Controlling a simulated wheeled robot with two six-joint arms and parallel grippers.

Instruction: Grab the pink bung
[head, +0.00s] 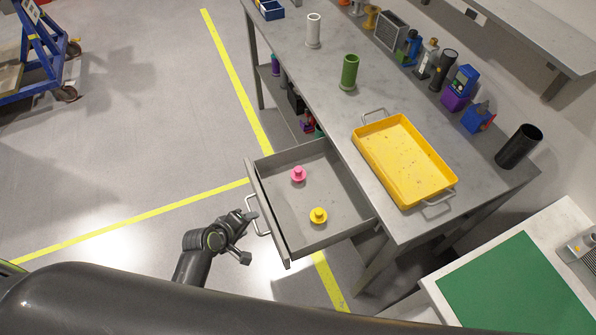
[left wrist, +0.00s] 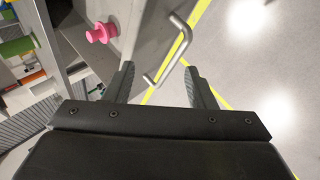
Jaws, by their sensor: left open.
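The pink bung (head: 298,174) stands in the open grey drawer (head: 335,226), towards its left side, in the head view. It also shows in the left wrist view (left wrist: 102,32), at the upper left, beyond the drawer's front. A yellow bung (head: 318,215) stands in the same drawer, nearer the front right. My left gripper (head: 247,236) is open and empty, outside the drawer beside its front handle (head: 257,216). In the left wrist view the handle (left wrist: 172,52) lies ahead between the open fingers (left wrist: 160,84). My right gripper is not in view.
A yellow tray (head: 404,160) with handles rests on the grey workbench above the drawer. A green cylinder (head: 349,73) and a white cylinder (head: 313,31) stand on the bench. The drawer's walls surround the bungs.

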